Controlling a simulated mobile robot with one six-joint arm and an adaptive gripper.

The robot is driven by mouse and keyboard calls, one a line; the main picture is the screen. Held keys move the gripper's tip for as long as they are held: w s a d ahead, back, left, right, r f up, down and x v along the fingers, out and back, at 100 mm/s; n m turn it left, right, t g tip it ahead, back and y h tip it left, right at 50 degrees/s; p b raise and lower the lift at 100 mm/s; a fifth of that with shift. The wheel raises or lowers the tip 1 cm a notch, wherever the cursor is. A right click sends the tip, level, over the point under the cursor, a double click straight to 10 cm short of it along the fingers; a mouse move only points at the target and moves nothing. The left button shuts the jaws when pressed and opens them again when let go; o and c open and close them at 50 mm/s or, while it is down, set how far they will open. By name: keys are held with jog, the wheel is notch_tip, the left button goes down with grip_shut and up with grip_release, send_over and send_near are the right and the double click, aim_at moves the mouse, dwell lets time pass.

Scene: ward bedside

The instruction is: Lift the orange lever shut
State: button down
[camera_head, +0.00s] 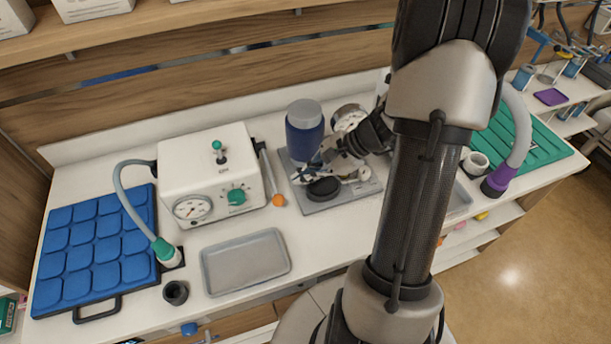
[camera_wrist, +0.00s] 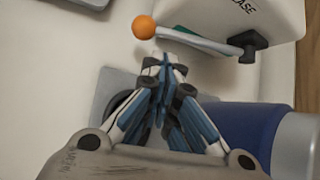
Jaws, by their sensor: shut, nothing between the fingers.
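The orange lever (camera_head: 270,178) is on the right side of a white box (camera_head: 207,150) with a gauge and green knobs. Its grey bar slants down from a dark pivot, and the orange ball (camera_head: 278,200) at its end is low, near the counter. In the wrist view, the orange ball (camera_wrist: 144,27) is just beyond my fingertips, and the bar (camera_wrist: 205,40) runs right to the pivot on the box. My gripper (camera_wrist: 158,64) is shut and empty, with its tips apart from the lever. In the head view, my gripper (camera_head: 303,173) is right of the lever.
A blue bottle (camera_head: 304,140) with a grey lid stands close to my gripper on a grey base plate (camera_head: 345,197). A grey tray (camera_head: 245,262) lies in front of the box. A blue padded mat (camera_head: 95,245) is at left and a green tray (camera_head: 520,148) at right.

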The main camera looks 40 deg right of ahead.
jog(key=b+x, duration=0.2)
jog(key=x, duration=0.5)
jog(key=shift+r+p, duration=0.15)
jog(key=shift+p, duration=0.2)
jog(key=r+p, duration=0.1)
jog(key=p, duration=0.2)
jog(key=r+g+p, duration=0.1)
jog(key=p, duration=0.1)
jog(key=r+m+g+p, duration=0.1)
jog(key=p, duration=0.2)
jog(key=shift+s+a+r+p, duration=0.1)
jog(key=shift+s+r+p, duration=0.2)
jog(key=shift+s, duration=0.1)
jog(key=r+g+p, duration=0.1)
jog(key=p, duration=0.2)
jog(key=r+g+p, duration=0.1)
jog(key=r+p, duration=0.1)
jog(key=r+m+y+p, duration=0.1)
jog(key=r+p, duration=0.1)
jog(key=p, duration=0.1)
jog(key=shift+w+r+g+p, duration=0.25)
jog(key=shift+w+g+p, duration=0.05)
jog(key=shift+g+p, duration=0.1)
jog(key=shift+w+r, duration=0.1)
jog(key=shift+r, duration=0.05)
jog(key=shift+r, duration=0.1)
